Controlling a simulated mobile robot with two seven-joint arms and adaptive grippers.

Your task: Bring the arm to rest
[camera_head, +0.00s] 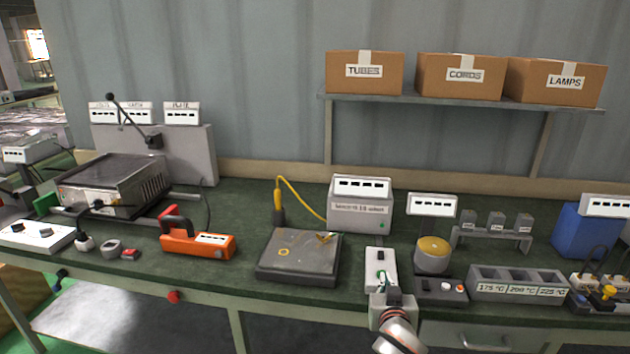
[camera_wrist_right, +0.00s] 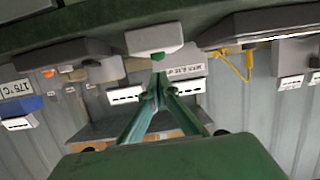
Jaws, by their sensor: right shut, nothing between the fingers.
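My right gripper (camera_head: 382,279) comes in from the bottom of the head view, with its wrist and arm below it. It is shut and empty, its fingertips at a small white box (camera_head: 380,256) on the bench's front edge. In the wrist view the green fingers of the gripper (camera_wrist_right: 157,82) meet at their tips, just short of the white box (camera_wrist_right: 154,39), which has a green part on its near face. I cannot tell whether the tips touch it. My left gripper is in neither view.
A dark flat plate (camera_head: 298,258) lies left of the gripper, with an orange tool (camera_head: 196,243) further left. To the right stand a round yellow-topped unit (camera_head: 433,250) and a grey slotted block (camera_head: 530,278). Boxes sit on a shelf (camera_head: 460,102) behind. Space before the bench is free.

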